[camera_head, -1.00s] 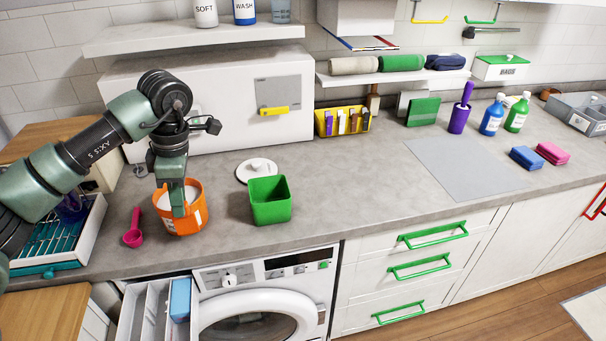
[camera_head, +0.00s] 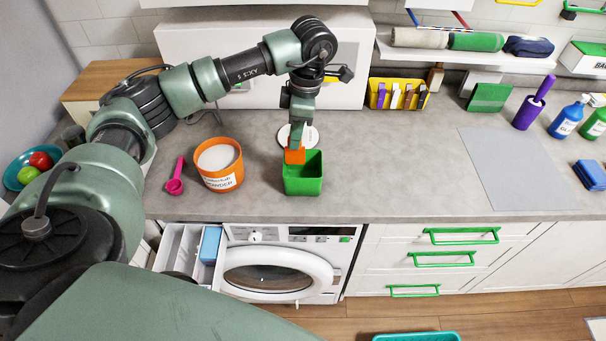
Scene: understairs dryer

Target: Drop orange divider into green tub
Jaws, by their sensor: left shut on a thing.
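The green tub (camera_head: 303,186) stands open on the grey counter near its front edge, above the washing machine. My left gripper (camera_head: 296,150) points down just above the tub's back-left rim. It is shut on the orange divider (camera_head: 295,155), a small flat orange piece that hangs below the fingers at the tub's mouth. I cannot tell whether the divider touches the rim. My right gripper is not in view.
An orange powder pot (camera_head: 220,179) and a pink scoop (camera_head: 176,177) are left of the tub. A white lid (camera_head: 311,135) lies behind it. A yellow caddy (camera_head: 397,106) stands at the back.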

